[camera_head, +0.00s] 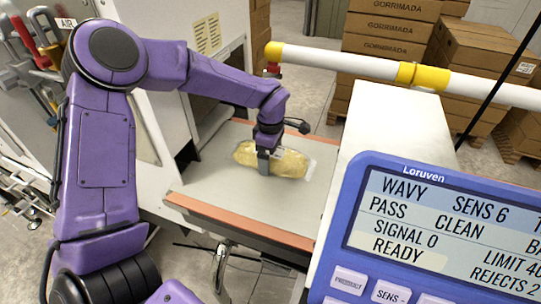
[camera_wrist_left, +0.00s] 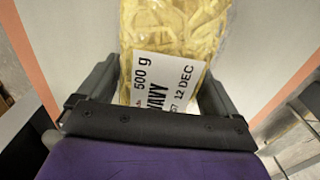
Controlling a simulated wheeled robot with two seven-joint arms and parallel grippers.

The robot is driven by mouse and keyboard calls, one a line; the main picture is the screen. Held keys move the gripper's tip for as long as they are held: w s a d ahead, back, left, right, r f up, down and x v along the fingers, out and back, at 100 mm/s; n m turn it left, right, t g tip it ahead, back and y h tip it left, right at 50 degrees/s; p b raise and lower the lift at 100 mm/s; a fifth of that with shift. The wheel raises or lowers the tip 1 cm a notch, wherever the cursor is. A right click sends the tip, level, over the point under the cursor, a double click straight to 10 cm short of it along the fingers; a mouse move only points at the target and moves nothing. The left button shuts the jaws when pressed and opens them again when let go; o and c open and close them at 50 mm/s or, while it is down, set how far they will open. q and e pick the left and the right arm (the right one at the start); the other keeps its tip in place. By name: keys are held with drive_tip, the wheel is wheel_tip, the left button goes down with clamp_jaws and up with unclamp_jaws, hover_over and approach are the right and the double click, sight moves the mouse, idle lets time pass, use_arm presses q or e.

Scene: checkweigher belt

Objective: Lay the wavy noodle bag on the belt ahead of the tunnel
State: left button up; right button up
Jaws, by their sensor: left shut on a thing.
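The wavy noodle bag (camera_head: 285,162) is a clear bag of yellow noodles with a white end label. In the left wrist view the bag (camera_wrist_left: 175,35) shows a label reading "500 g", "WAVY" and "12 DEC". It lies lengthwise across the grey belt (camera_head: 225,195) and appears at or very near its surface; I cannot tell whether it touches. My left gripper (camera_head: 264,163) points down over the bag, shut on it, with a finger on each side in the wrist view. The tunnel is a white housing (camera_head: 385,130) right of the bag. My right gripper is not in view.
A blue Loruven panel (camera_head: 430,235) fills the lower right and reads "READY". Orange strips (camera_head: 240,222) edge the belt. A white and yellow rail (camera_head: 350,62) crosses behind. Stacked cartons (camera_head: 390,30) stand at the back. Bare belt lies in front of the bag.

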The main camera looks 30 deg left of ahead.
use_arm(q)
drive_tip(key=o, duration=1.1)
wheel_tip(320, 180, up, 12)
drive_tip(key=shift+r, duration=0.1)
